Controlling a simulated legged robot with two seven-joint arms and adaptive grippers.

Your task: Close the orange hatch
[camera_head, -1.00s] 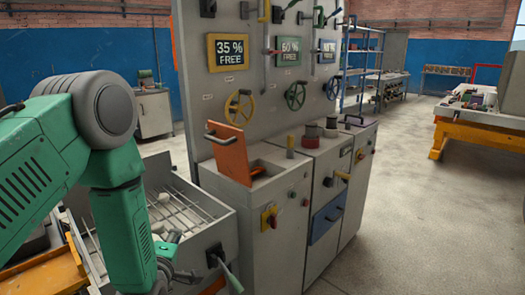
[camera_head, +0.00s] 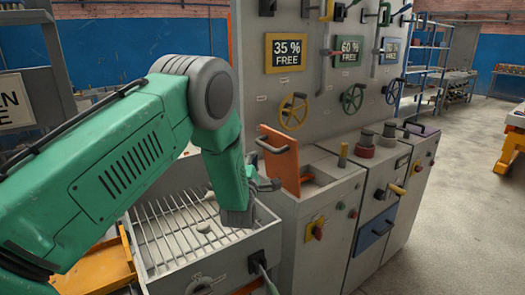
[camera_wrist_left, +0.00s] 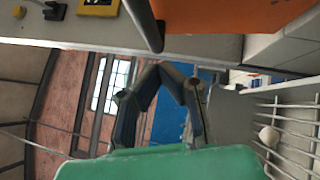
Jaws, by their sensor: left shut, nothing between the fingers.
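The orange hatch (camera_head: 283,166) stands raised and open on top of the grey console, with a dark bar handle (camera_head: 272,142) across its upper part. The recess (camera_head: 318,178) beside it lies uncovered. My left gripper (camera_head: 268,185) is partly hidden behind my green forearm, just left of the hatch and low beside it. In the left wrist view the fingers (camera_wrist_left: 165,70) are shut and empty. The hatch's orange face (camera_wrist_left: 215,14) and the handle (camera_wrist_left: 150,25) show at the top there, apart from the fingers. My right gripper is out of view.
A grey bin with a wire rack (camera_head: 160,225) sits below my left arm. Yellow (camera_head: 293,111) and green (camera_head: 353,98) handwheels stick out of the panel above the hatch. Knobs and a blue drawer (camera_head: 375,233) are to the right.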

